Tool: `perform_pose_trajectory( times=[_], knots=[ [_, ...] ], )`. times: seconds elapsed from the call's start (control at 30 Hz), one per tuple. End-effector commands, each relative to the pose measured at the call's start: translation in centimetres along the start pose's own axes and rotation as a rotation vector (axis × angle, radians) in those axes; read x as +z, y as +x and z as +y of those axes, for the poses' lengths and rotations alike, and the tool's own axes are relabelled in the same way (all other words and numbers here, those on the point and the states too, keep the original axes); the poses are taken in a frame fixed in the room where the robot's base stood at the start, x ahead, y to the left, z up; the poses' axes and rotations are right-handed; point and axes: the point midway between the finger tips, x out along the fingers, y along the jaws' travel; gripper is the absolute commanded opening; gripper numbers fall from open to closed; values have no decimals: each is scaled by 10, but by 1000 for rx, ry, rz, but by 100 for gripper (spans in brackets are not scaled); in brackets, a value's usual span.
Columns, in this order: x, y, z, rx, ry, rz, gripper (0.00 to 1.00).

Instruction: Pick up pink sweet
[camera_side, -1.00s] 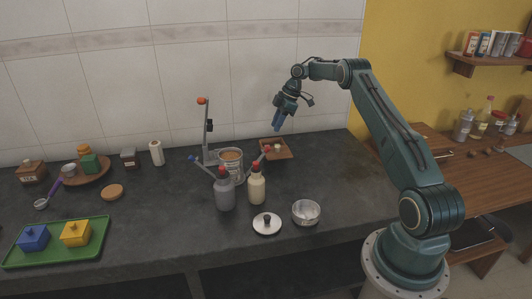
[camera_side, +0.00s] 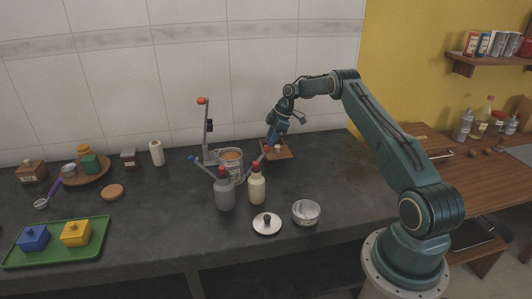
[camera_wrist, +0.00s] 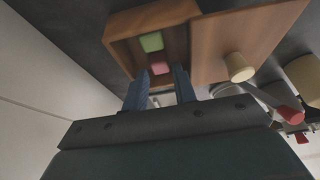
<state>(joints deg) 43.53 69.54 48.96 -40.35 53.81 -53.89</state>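The pink sweet (camera_wrist: 160,67) lies in a small wooden box (camera_wrist: 122,26) in the wrist view, next to a green sweet (camera_wrist: 151,42). My gripper (camera_wrist: 161,74) has two blue fingers set apart, with the pink sweet showing between and just beyond their tips. I cannot tell whether the fingers touch it. In the side view my gripper (camera_side: 270,142) points down at the wooden box (camera_side: 286,153) at the back of the counter. The sweets are too small or hidden to tell apart there.
A wooden lid or board with a pale knob (camera_wrist: 239,67) adjoins the box. A steel canister (camera_side: 231,163), a grey bottle (camera_side: 224,190) and a cream bottle (camera_side: 257,187) stand left and in front of the box. A metal bowl (camera_side: 306,212) stands nearer the front edge.

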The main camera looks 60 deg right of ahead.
Motion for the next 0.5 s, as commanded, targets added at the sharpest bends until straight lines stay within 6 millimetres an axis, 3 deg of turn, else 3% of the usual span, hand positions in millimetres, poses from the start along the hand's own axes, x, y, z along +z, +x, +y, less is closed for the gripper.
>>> perform_pose_trajectory(
  times=[0.2, 0.5],
  knots=[
    [-1, 18, 0, -1, -2, -1, 27],
    [0, 19, 0, 0, -2, 0, 27]
  ],
)
